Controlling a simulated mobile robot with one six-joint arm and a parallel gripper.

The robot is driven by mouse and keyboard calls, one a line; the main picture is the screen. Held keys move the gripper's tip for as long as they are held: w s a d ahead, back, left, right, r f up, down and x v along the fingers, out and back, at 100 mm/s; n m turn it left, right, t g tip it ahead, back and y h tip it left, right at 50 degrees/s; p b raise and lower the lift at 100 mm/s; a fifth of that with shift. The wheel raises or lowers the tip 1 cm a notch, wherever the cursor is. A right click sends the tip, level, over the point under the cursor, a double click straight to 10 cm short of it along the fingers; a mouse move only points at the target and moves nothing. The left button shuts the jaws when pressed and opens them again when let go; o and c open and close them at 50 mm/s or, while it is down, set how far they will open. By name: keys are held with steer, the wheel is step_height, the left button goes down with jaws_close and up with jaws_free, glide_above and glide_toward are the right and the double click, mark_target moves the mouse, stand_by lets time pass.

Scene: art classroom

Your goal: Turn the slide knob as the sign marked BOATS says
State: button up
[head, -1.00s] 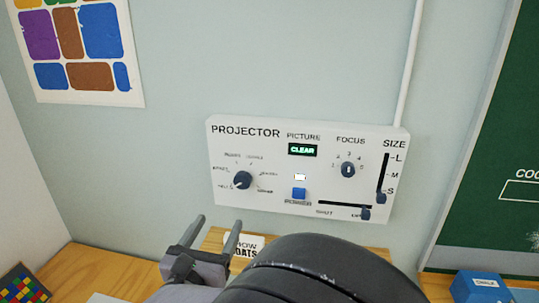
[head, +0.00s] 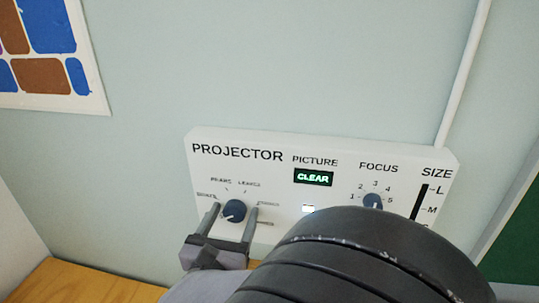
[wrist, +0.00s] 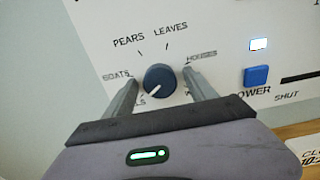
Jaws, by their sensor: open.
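The slide knob (head: 234,211) is a dark round dial at the left of the white projector panel (head: 270,144). It also shows in the wrist view (wrist: 160,80). Its white pointer line points to the lower left, towards a label ending in "LLS" that my left finger partly covers. Labels around it read PEARS, LEAVES and HOUSES, with one at the left that looks like BOATS or GOATS. My gripper (head: 232,207) is open, one finger on each side of the knob, also in the wrist view (wrist: 162,77). I cannot tell whether the fingers touch it. The sign is hidden now.
The panel also has a lit CLEAR display (head: 313,177), a focus knob (head: 373,201), a size slider (head: 420,200) and a blue power button (wrist: 256,75) right of my gripper. A wooden surface (head: 80,285) lies below. My arm covers the panel's lower right.

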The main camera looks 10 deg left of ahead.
steer(key=c, duration=1.4)
steer(key=shift+b, duration=0.3)
steer(key=shift+f+m+b, duration=0.2)
steer(key=shift+m+b, duration=0.8)
steer(key=shift+b, duration=0.2)
steer(key=m+b, duration=0.3)
steer(key=b, duration=0.2)
steer(key=shift+m, duration=0.3)
steer(key=m+b, duration=0.3)
steer(key=b, duration=0.1)
steer(key=shift+r+m+b, duration=0.15)
steer(key=shift+m+b, duration=0.45)
steer(key=shift+b, duration=0.2)
steer(key=shift+r, duration=0.1)
